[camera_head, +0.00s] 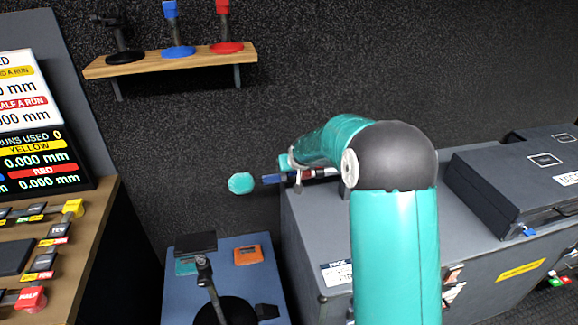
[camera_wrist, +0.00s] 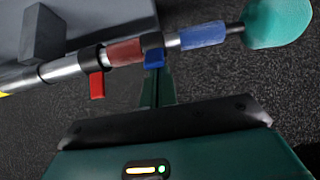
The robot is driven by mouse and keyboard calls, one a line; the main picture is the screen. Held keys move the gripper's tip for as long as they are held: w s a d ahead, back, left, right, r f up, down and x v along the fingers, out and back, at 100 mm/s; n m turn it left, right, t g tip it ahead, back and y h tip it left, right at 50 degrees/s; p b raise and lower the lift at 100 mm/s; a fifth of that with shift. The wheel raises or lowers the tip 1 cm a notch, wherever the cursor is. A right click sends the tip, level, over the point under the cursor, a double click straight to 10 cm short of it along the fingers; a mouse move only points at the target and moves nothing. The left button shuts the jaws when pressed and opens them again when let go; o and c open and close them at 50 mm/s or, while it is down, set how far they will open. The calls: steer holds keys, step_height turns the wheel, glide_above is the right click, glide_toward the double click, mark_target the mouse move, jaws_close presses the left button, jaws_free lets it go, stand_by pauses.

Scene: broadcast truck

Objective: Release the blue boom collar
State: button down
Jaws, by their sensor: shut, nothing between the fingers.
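The blue boom collar is a black ring with a blue lever (camera_wrist: 154,58) on a silver boom pole (camera_wrist: 62,68), between a red band (camera_wrist: 124,52) and a blue band (camera_wrist: 203,35). My gripper (camera_wrist: 160,76) is shut and empty, its narrow fingers just below the blue lever in the wrist view; I cannot tell whether they touch it. A second black collar with a red lever (camera_wrist: 97,84) sits to the left. The pole ends in a teal foam tip (camera_wrist: 278,22). In the head view the tip (camera_head: 241,183) and blue band (camera_head: 273,179) show, but my arm hides much of the pole.
The pole lies over a grey case (camera_head: 316,222). A dark case (camera_head: 515,175) stands at right. A shelf (camera_head: 150,64) holds black, blue and red stands. A blue-topped unit (camera_head: 225,258) is below, and a console with screen and labelled keys (camera_head: 45,245) is at left.

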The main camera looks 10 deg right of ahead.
steer(key=shift+s+d+f, duration=0.1)
steer(key=shift+d+f, duration=0.05)
steer(key=shift+d, duration=0.1)
steer(key=shift+s+f+t, duration=0.25)
steer(key=shift+f+t, duration=0.1)
steer(key=shift+t, duration=0.05)
steer(key=shift+w, duration=0.15)
steer(key=shift+w+f, duration=0.1)
steer(key=shift+w, duration=0.5)
